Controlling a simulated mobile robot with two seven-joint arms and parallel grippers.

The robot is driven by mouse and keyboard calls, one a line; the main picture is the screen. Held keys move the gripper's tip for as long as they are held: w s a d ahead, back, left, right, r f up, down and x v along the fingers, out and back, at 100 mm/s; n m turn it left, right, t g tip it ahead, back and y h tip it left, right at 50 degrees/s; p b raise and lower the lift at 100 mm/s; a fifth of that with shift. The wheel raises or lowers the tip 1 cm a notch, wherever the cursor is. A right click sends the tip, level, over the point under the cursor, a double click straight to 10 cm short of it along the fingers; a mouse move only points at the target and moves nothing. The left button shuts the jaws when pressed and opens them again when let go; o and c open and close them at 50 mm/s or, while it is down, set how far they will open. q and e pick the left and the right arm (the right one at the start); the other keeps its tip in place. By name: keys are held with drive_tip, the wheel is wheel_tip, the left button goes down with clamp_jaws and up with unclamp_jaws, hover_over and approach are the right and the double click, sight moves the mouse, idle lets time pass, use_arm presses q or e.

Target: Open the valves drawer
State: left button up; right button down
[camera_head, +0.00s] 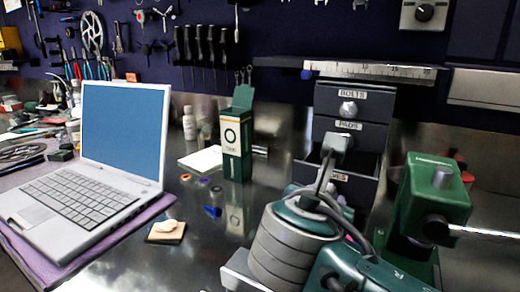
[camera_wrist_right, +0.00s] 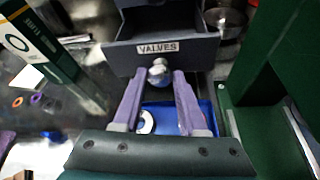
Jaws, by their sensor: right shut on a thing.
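The valves drawer (camera_wrist_right: 200,47) is a dark drawer front with a white VALVES label and a round metal knob (camera_wrist_right: 159,73). It is the lowest labelled drawer of the dark cabinet (camera_head: 374,103), under BOLTS and PADS. It stands partly pulled out, with some of its dark inside showing above the front. My right gripper (camera_wrist_right: 158,78) has its purple fingers shut on the knob, one on each side. In the head view my right arm covers much of this drawer and hides the fingertips. My left gripper is not in view.
A green vise (camera_head: 432,190) stands close right of my right arm. A green box (camera_head: 237,140) stands left of the cabinet. A laptop (camera_head: 95,160) lies at the left, with small rings nearby. A blue surface (camera_wrist_right: 168,112) shows below the knob. A steel ruler (camera_head: 370,69) lies above the cabinet.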

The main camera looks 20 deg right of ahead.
drive_tip(key=shift+s+a+r, duration=0.1)
drive_tip(key=shift+s+a, duration=0.35)
drive_tip(key=shift+a, duration=0.1)
drive_tip(key=shift+s+a, duration=0.2)
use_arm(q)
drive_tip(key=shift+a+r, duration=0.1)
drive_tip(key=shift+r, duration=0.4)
use_arm(e)
drive_tip(key=shift+c, duration=2.2)
unclamp_jaws()
use_arm(q)
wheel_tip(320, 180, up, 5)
drive_tip(key=p, duration=0.5)
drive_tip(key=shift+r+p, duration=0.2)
drive_tip(key=shift+p, duration=0.1)
use_arm(e)
wheel_tip(320, 180, up, 20)
